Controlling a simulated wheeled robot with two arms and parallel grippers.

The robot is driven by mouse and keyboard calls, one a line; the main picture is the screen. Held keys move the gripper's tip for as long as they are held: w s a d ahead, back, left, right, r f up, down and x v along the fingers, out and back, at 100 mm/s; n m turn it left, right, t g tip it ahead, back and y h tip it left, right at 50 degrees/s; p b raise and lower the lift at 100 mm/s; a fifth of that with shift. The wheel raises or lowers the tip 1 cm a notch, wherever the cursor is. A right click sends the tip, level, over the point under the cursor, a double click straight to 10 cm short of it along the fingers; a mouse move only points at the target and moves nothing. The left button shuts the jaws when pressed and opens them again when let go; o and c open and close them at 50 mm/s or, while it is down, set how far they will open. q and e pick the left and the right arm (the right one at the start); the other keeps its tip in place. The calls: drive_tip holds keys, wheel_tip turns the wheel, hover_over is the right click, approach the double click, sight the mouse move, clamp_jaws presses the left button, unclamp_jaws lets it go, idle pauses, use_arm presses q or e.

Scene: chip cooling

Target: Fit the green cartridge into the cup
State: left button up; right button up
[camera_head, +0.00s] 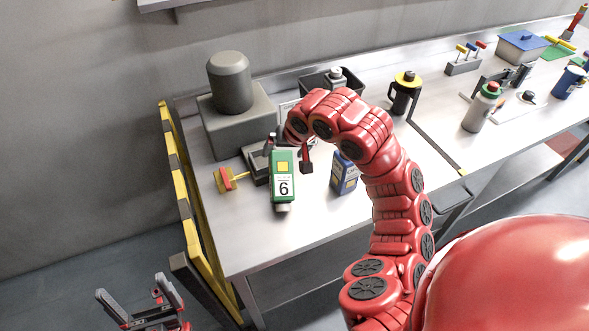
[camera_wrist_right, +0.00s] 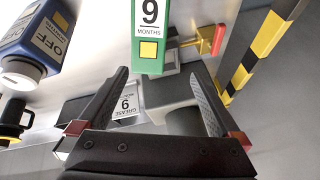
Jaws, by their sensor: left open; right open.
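The green cartridge (camera_head: 283,172) has a white label with a large number and a yellow square. It is at the front left of the workbench, with its grey end towards the front edge; it also shows at the top of the right wrist view (camera_wrist_right: 150,58), cut off by the frame. My right gripper (camera_wrist_right: 160,72) is open and empty, facing the cartridge, which lies beyond the fingertips. In the head view it is partly hidden by my red arm. My left gripper (camera_head: 135,288) is open and empty, off the bench at lower left. I cannot clearly identify the cup.
A grey block with a cylinder (camera_head: 229,80) stands behind the cartridge. A red-handled yellow fitting (camera_head: 227,180) is left of it, a blue container (camera_head: 345,176) right. A yellow-black striped rail (camera_head: 180,200) borders the bench's left end. A black-yellow jug (camera_head: 405,92) and grey bottle (camera_head: 481,108) stand farther right.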

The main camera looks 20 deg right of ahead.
sight(282, 171)
drive_tip(key=shift+g+h, duration=0.3)
drive_tip(key=x, duration=0.3)
drive_tip(key=b+x, duration=0.1)
drive_tip(key=x, duration=0.3)
drive_tip(key=s+b+x, duration=0.1)
drive_tip(key=x, duration=0.3)
drive_tip(key=shift+s+d+f, duration=0.15)
drive_tip(key=shift+d+f, duration=0.15)
drive_tip(key=shift+d, duration=0.1)
drive_tip(key=shift+f, duration=0.2)
drive_tip(key=p+x, duration=0.2)
drive_tip(key=x, duration=0.2)
drive_tip(key=shift+d, duration=0.15)
drive_tip(key=shift+w+f+p, duration=0.35)
drive_tip(key=shift+w+f, duration=0.1)
drive_tip(key=shift+f, duration=0.1)
drive_tip(key=shift+c, duration=0.3)
drive_tip(key=c, duration=1.4)
drive_tip(key=shift+c, duration=0.2)
